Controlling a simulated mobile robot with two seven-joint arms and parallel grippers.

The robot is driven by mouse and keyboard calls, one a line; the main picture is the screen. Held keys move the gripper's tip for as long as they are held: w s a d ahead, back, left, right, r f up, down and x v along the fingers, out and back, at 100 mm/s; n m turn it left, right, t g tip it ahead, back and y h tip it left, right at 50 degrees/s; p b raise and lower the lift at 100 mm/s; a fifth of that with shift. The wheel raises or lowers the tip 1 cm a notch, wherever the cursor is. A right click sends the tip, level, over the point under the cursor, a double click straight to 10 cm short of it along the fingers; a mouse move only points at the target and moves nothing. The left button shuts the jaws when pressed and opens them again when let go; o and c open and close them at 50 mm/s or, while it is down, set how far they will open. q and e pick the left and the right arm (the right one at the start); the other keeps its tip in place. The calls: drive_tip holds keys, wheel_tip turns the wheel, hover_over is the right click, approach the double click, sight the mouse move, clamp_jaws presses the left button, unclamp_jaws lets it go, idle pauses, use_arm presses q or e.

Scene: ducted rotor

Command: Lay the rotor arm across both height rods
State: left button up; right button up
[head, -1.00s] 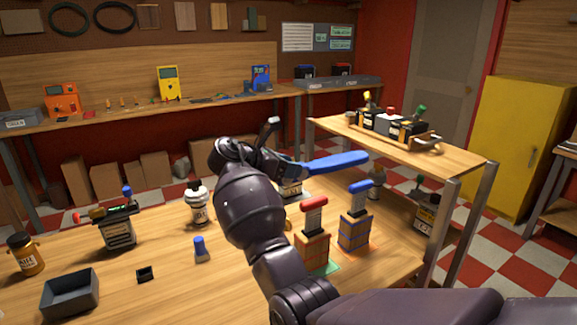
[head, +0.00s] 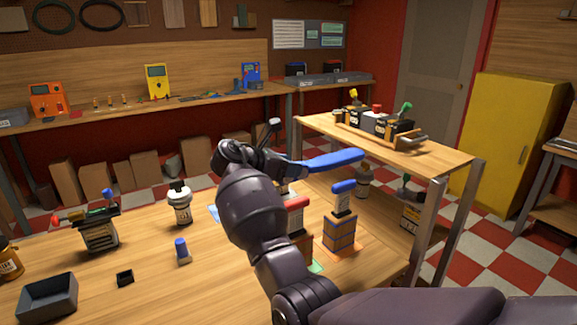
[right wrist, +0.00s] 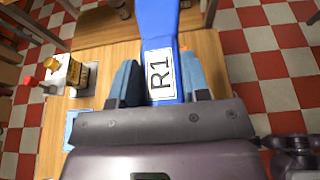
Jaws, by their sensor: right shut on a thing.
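The rotor arm (head: 335,160) is a long blue bar with a white R1 label, clear in the right wrist view (right wrist: 160,75). My right gripper (right wrist: 157,85) is shut on its labelled part, one finger on each side. In the head view the bar is held in the air, pointing right. Two capped posts, likely the height rods, stand below it on the wooden table: a red-capped one (head: 297,203), partly hidden by my arm, and a blue-capped one (head: 343,187) on a blue-and-orange block. The bar looks apart from both. My left gripper is out of view.
A higher side bench (head: 440,158) with a tray of parts stands at the right. On the table's left are a dark bin (head: 48,297), a white bottle (head: 180,204), a blue-topped piece (head: 182,251) and a device with knobs (head: 100,234).

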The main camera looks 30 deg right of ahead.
sight(288, 182)
drive_tip(key=shift+r+p, duration=0.3)
drive_tip(key=shift+p, duration=0.2)
drive_tip(key=shift+f, duration=0.2)
wheel_tip(288, 182, down, 5)
drive_tip(key=shift+r, duration=0.1)
drive_tip(key=shift+f, duration=0.5)
drive_tip(key=shift+f, duration=0.6)
drive_tip(key=o, duration=1.2)
